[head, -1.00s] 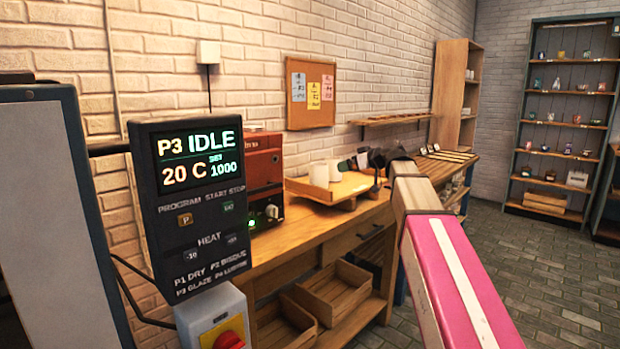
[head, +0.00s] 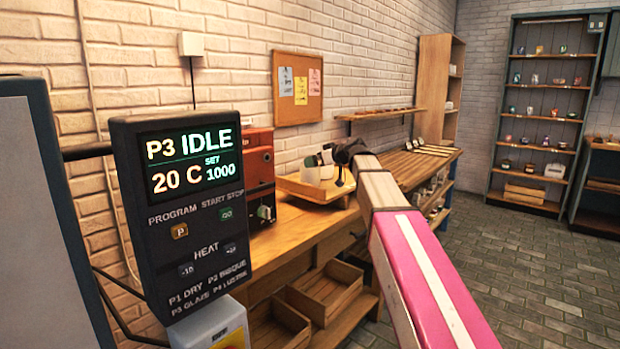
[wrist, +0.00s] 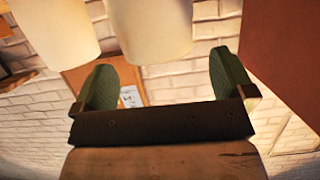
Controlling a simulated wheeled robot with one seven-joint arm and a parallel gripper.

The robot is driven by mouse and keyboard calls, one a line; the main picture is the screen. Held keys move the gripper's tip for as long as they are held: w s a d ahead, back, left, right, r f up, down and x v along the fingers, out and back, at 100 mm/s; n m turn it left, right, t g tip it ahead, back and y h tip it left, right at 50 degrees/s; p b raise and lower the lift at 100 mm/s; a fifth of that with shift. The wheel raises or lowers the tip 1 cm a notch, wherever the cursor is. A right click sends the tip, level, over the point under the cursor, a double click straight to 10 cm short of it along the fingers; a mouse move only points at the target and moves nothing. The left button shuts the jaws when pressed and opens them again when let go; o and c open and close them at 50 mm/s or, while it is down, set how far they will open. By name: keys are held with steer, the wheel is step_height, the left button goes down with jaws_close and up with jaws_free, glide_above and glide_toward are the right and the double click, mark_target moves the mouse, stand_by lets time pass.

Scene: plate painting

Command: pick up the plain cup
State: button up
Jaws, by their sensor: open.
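In the wrist view two plain cream cups, a left one (wrist: 55,30) and a middle one (wrist: 150,28), fill the top and are cut off by the frame. My gripper (wrist: 163,82) has its two green fingers spread wide with nothing between them. The middle cup appears just beyond the gap between the fingers; contact is not visible. In the head view my gripper (head: 337,168) is over the wooden tray (head: 301,190) on the bench and partly hides the pale cups (head: 325,170). I cannot tell the cups apart by decoration.
A red machine (head: 260,165) stands on the bench (head: 285,235) left of the tray. The kiln control panel (head: 190,200) is close in the left foreground. A wall shelf (head: 385,114) runs behind the bench. The floor (head: 510,265) at right is clear.

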steer(key=x, duration=0.4)
steer(key=shift+w+a+f, duration=0.15)
steer(key=shift+w+f, duration=0.05)
steer(key=shift+w, duration=0.05)
steer(key=c, duration=1.3)
steer(key=shift+r, duration=0.1)
